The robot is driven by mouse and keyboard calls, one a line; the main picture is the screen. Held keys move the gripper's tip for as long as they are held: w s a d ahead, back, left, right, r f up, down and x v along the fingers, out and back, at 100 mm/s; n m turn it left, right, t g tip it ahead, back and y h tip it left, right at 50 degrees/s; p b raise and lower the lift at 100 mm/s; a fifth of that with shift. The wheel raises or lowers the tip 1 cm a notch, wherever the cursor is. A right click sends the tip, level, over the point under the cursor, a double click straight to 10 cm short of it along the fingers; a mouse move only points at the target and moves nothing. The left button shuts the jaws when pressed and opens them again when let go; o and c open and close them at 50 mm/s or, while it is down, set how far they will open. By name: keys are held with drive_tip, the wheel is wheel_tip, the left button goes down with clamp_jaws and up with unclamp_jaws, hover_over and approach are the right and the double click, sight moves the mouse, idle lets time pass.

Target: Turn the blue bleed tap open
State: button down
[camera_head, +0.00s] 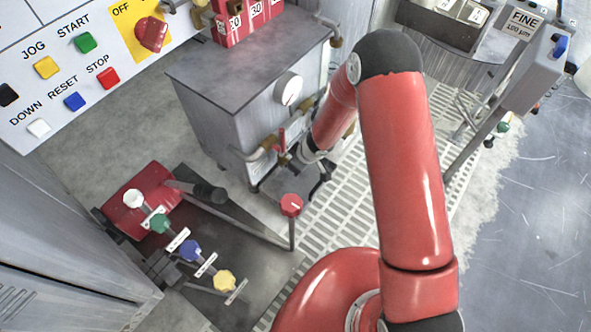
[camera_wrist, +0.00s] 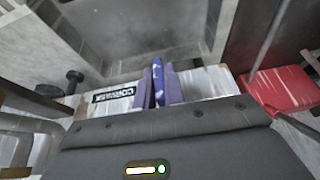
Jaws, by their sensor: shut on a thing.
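My gripper (camera_wrist: 159,92) is in the middle of the wrist view, its two purplish fingers closed on the sides of a thin upright blue handle, the blue bleed tap (camera_wrist: 158,72). The blue is chipped with pale marks. The tap's body below is hidden by the fingers and my gripper's housing. In the head view, the end of my arm is low beside the grey cabinet (camera_head: 245,85), near its pipework. The blue handle cannot be made out there.
A small label plate (camera_wrist: 114,95) lies left of the fingers, and a red part (camera_wrist: 283,90) right of them. In the head view, a red lever (camera_head: 281,139) stands on the cabinet's pipework. A red knob on a post (camera_head: 291,205) stands in front. Coloured knobs (camera_head: 190,250) line the lower left.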

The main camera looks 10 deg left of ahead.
drive_tip(key=shift+b, duration=0.35)
drive_tip(key=c, duration=1.5)
unclamp_jaws()
drive_tip(key=shift+r, duration=0.1)
drive_tip(key=p+v, duration=0.4)
drive_tip(key=v, duration=0.3)
drive_tip(key=shift+s+d+r, duration=0.1)
drive_tip(key=shift+s+r, duration=0.05)
drive_tip(key=shift+r, duration=0.1)
